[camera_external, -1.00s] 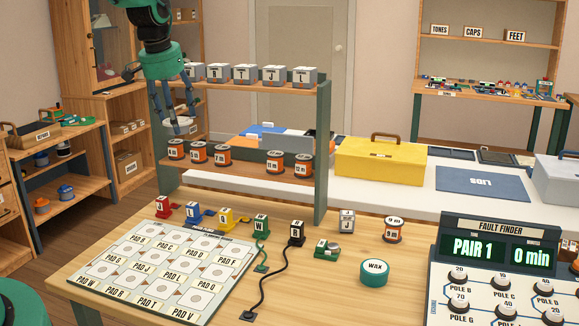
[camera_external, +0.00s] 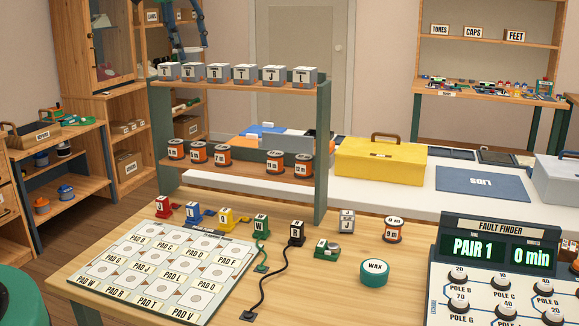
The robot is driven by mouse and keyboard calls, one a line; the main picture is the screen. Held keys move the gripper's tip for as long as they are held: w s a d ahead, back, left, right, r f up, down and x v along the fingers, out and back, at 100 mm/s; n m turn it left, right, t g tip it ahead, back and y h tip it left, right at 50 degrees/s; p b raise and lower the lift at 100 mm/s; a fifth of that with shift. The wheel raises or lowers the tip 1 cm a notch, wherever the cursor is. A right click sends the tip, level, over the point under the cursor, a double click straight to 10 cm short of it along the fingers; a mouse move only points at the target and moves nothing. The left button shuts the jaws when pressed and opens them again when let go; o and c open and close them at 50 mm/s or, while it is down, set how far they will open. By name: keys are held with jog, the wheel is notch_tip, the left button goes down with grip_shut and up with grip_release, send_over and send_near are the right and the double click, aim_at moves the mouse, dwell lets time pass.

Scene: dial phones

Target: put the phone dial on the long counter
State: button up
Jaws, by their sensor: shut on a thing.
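My gripper (camera_external: 176,45) shows at the top left of the outside view, with only its dark blue fingers in the picture. The fingers reach down behind the row of small grey boxes on the rack's top shelf. The long counter (camera_external: 400,186) is the white-topped one running behind the wooden bench towards the right. My gripper is to the left of and above it.
The two-tier rack (camera_external: 322,150) carries several grey boxes and orange spools. On the counter stand a yellow toolbox (camera_external: 380,162), a blue mat (camera_external: 482,184) and a grey case (camera_external: 560,170). Strips of bare white counter show around them. The front bench (camera_external: 330,280) is crowded.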

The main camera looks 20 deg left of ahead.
jog(key=w+m+p, duration=0.1)
jog(key=w, duration=0.2)
jog(key=w+r+m+h+p, duration=0.1)
jog(key=w+m+p, duration=0.1)
jog(key=w, duration=0.1)
jog(key=w+r+m+p, duration=0.1)
jog(key=w+m, duration=0.1)
jog(key=w, duration=0.1)
jog(key=shift+w+d, duration=0.2)
jog(key=shift+w, duration=0.05)
jog(key=shift+w+f+m+g+h+p, duration=0.7)
jog(key=shift+w+f+m+g+p, duration=1.25)
jog(key=shift+w+m+p, duration=4.6)
notch_tip(320, 180, down, 28)
jog(key=w+n+b, duration=0.1)
jog(key=w+b, duration=0.1)
jog(key=b, duration=0.1)
jog(key=shift+d, duration=0.35)
jog(key=shift+t, duration=0.25)
jog(key=shift+f+p, duration=0.3)
jog(key=shift+f, duration=2.7)
jog(key=shift+f, duration=1.85)
jog(key=shift+f, duration=0.15)
